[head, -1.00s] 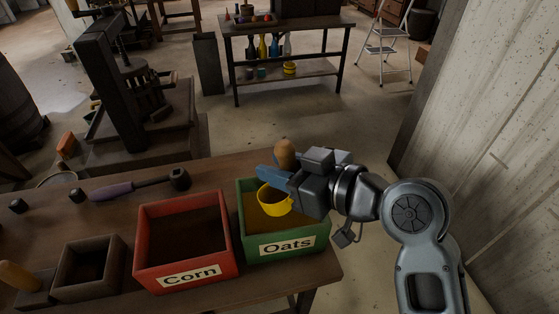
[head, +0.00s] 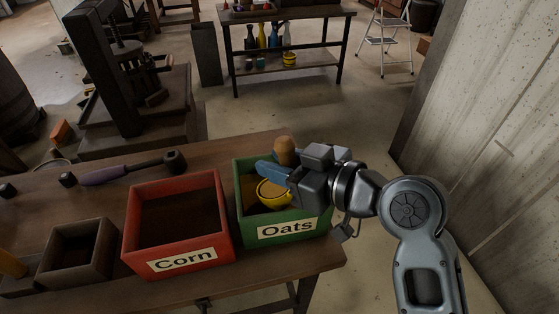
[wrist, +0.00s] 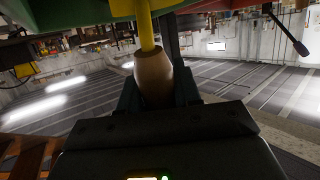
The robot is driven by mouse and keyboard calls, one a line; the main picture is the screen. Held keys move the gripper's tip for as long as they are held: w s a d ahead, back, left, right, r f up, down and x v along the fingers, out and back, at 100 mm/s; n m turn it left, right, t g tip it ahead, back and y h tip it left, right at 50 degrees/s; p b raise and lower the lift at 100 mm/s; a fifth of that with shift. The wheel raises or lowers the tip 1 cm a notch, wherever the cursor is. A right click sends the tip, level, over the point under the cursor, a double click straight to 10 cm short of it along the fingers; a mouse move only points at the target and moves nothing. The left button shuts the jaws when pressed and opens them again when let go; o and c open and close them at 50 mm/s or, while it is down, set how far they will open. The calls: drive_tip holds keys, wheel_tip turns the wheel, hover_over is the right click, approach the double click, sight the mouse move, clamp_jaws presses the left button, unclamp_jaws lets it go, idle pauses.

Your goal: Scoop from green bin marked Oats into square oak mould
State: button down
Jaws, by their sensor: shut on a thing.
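The green bin marked Oats (head: 285,229) stands at the right end of the workbench, with tan grain in it. My gripper (head: 283,168) is over this bin, shut on the wooden handle of a yellow scoop (head: 274,192). The scoop's cup is inside the bin's opening; how much it holds cannot be told. In the wrist view the handle (wrist: 153,78) sits between the fingers, and the yellow shaft runs up from it. A square dark wooden box (head: 78,281), likely the oak mould, stands at the lower left and looks empty.
A red bin marked Corn (head: 180,262) stands between the square box and the green bin. A purple-handled tool (head: 120,173) lies behind it. A wall (head: 480,130) rises to the right of my arm.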

drive_tip(key=shift+f, duration=0.4)
drive_tip(key=shift+r+t+y, duration=0.35)
drive_tip(key=shift+r+y, duration=0.1)
drive_tip(key=shift+r, duration=1.8)
drive_tip(key=shift+r+t+y, duration=0.3)
drive_tip(key=shift+r+y, duration=0.1)
drive_tip(key=shift+r, duration=1.8)
drive_tip(key=shift+r+t+y, duration=0.35)
drive_tip(key=shift+r+y, duration=0.1)
drive_tip(key=shift+r, duration=1.8)
